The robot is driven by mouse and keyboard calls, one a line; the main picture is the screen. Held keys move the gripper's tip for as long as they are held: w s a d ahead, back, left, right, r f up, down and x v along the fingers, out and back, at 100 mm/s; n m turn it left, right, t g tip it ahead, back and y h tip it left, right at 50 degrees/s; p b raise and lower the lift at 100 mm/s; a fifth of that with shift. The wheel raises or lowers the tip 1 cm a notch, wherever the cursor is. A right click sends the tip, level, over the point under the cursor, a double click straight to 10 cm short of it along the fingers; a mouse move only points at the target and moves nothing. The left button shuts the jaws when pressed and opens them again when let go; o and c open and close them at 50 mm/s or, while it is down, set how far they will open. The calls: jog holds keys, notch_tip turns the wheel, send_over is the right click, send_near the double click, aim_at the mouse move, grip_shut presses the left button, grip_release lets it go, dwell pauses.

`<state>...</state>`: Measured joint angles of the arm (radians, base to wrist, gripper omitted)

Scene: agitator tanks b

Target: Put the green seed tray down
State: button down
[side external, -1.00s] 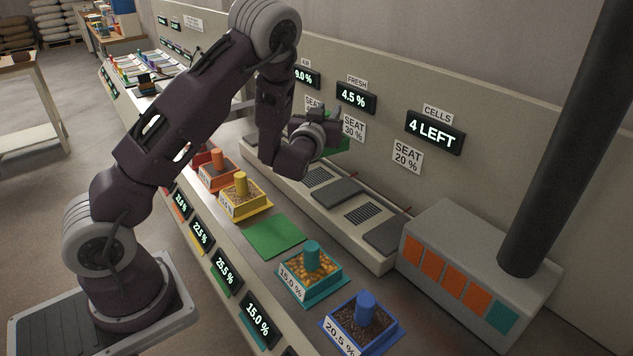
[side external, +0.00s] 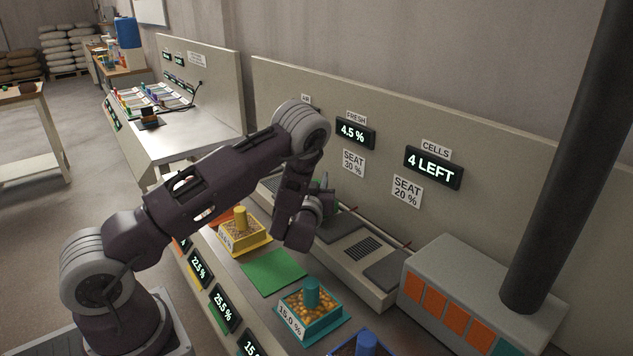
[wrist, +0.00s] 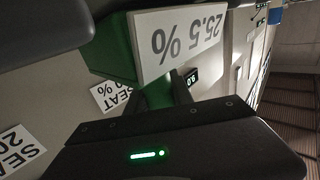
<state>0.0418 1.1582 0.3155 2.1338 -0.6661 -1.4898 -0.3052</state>
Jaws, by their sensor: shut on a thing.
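My gripper (side external: 322,203) is above the bench, beyond the green mat and near the seat strip at the back. In the wrist view it is shut on the green post (wrist: 159,95) of the green seed tray (wrist: 114,48). The tray's white label (wrist: 181,42) reads 25.5 % and appears upside down. In the side view the arm hides most of the tray. A bare green mat (side external: 272,273) lies between the yellow tray (side external: 243,238) and the teal tray (side external: 312,312).
A blue tray (side external: 366,345) is cut off at the bottom. Dark seat plates (side external: 338,226) and a grille (side external: 363,249) line the back strip. A grey box (side external: 478,290) with orange cells and a thick dark column (side external: 570,150) stand at right. The back panel (side external: 500,150) rises behind.

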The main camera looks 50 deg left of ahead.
jog(key=shift+f, duration=0.15)
jog(key=c, duration=1.1)
grip_release()
jog(key=shift+o, duration=0.4)
jog(key=v, duration=0.7)
jog(key=shift+r, duration=0.35)
